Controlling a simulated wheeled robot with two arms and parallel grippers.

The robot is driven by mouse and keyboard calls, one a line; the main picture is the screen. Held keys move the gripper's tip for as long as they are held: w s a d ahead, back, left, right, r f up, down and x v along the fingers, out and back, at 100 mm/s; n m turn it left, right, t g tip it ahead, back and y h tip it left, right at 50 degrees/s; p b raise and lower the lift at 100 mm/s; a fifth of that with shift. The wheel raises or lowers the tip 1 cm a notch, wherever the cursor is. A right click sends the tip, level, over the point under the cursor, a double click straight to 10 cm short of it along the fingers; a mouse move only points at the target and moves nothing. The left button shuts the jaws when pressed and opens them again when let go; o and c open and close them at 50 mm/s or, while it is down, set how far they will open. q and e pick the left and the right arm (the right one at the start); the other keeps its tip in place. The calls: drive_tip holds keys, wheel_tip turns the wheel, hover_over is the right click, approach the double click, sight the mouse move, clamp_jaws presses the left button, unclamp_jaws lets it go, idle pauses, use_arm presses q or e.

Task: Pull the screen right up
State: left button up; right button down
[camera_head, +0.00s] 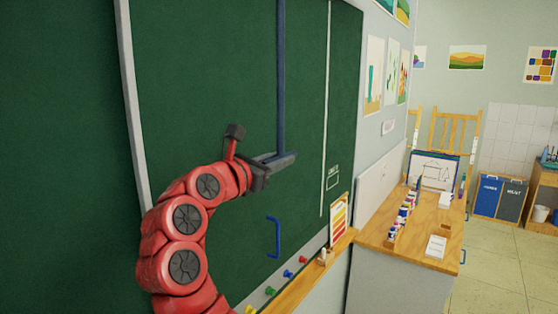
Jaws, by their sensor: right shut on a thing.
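The large dark green board panel (215,80), which seems to be the screen, fills the left and middle of the view. A long blue vertical bar (281,75) runs down its face from the top edge of the picture. My right gripper (284,160), on a red arm rising from the bottom, is shut on the lower end of this bar. The fingers partly hide the grip. A separate small blue handle (277,237) sits lower on the green surface, apart from the gripper. My left gripper is not in view.
A wooden ledge (300,284) with coloured knobs and a colour chart (339,219) runs below the board. A wooden-topped counter (410,240) with bottles stands to the right. Blue and grey bins (488,196) stand farther back. Floor at the right is clear.

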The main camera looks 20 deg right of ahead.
drive_tip(key=c, duration=0.9)
unclamp_jaws()
drive_tip(key=shift+d+r, duration=0.1)
drive_tip(key=shift+r, duration=0.3)
drive_tip(key=shift+o, duration=0.5)
drive_tip(key=shift+s, duration=0.1)
drive_tip(key=shift+f, duration=0.15)
drive_tip(key=shift+a+f, duration=0.1)
drive_tip(key=shift+a, duration=0.15)
drive_tip(key=b+v, duration=0.7)
drive_tip(key=v, duration=1)
drive_tip(key=shift+s, duration=0.1)
